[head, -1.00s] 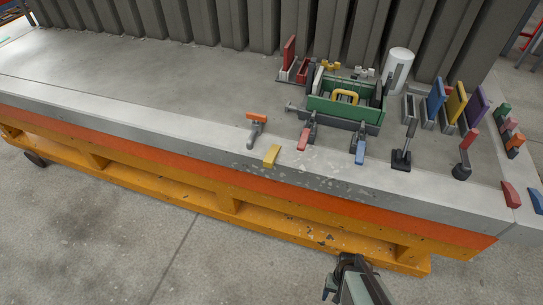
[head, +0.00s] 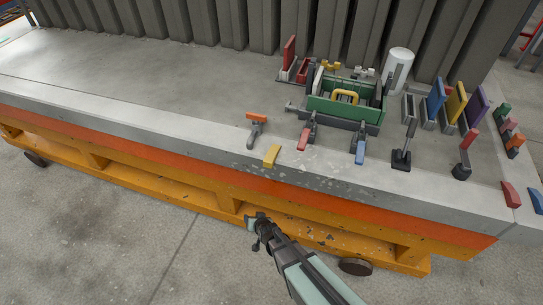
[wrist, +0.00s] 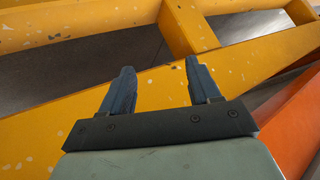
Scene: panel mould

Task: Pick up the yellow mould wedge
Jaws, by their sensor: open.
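The yellow mould wedge (head: 271,156) lies near the front edge of the grey bench top in the head view, left of a red-handled clamp (head: 305,136). My gripper (head: 252,220) is in front of the bench, beside its yellow lower frame, and below and a little left of the wedge in the picture. In the wrist view my gripper (wrist: 160,88) is open and empty, its two dark fingers spread apart over the yellow frame. The wedge does not show in the wrist view.
The bench's grey front edge and orange side (head: 215,171) lie between my gripper and the wedge. The bench top (head: 130,75) at left is clear.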

